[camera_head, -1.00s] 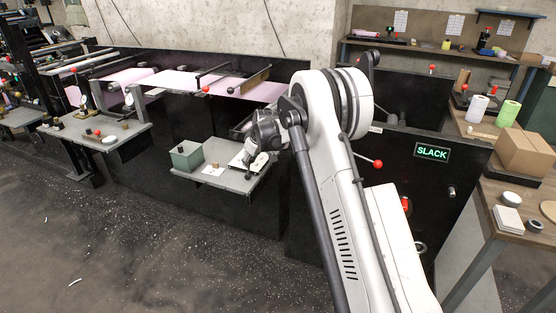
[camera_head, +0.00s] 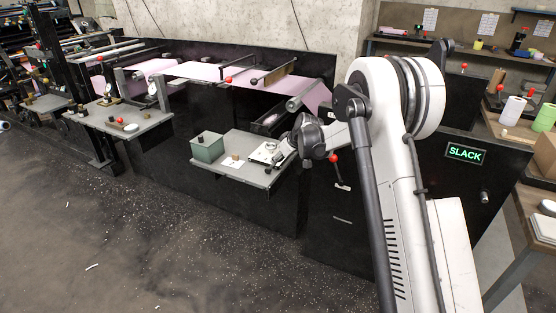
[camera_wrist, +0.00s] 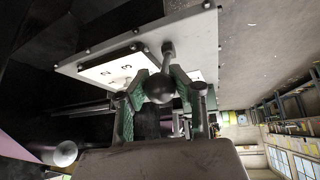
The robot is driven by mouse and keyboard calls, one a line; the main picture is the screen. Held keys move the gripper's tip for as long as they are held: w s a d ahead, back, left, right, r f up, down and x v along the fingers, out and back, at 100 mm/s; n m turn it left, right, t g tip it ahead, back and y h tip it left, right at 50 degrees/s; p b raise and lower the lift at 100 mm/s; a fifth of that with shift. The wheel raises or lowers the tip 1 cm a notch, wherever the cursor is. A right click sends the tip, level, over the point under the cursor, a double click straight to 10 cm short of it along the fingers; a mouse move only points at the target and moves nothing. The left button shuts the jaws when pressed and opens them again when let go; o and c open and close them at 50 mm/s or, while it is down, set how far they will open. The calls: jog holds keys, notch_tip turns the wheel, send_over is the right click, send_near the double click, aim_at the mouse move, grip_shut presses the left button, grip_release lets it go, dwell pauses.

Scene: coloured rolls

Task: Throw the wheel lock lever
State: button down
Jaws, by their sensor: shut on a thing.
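A lever with a dark grey ball knob (camera_wrist: 159,90) stands at a pale plate (camera_wrist: 112,68) marked with numerals, including 2 and 3. My gripper (camera_wrist: 160,84) has its green-padded fingers closed around the knob, one on each side. In the head view my gripper (camera_head: 283,152) is small and partly hidden by my wrist, over a white plate (camera_head: 263,152) on a grey shelf (camera_head: 232,177). The knob cannot be made out there.
A green-grey box (camera_head: 207,147) stands at the shelf's left. A red-knobbed lever (camera_head: 334,158) is on the black panel right of my gripper. A lit sign (camera_head: 465,153) reads SLACK. Pink web (camera_head: 247,78) runs behind. The floor in front is open.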

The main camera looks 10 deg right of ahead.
jog(key=shift+d, duration=0.1)
jog(key=c, duration=1.3)
grip_release()
jog(key=shift+c, duration=0.2)
jog(key=shift+s+r, duration=0.1)
jog(key=shift+r, duration=0.05)
jog(key=v, duration=1.2)
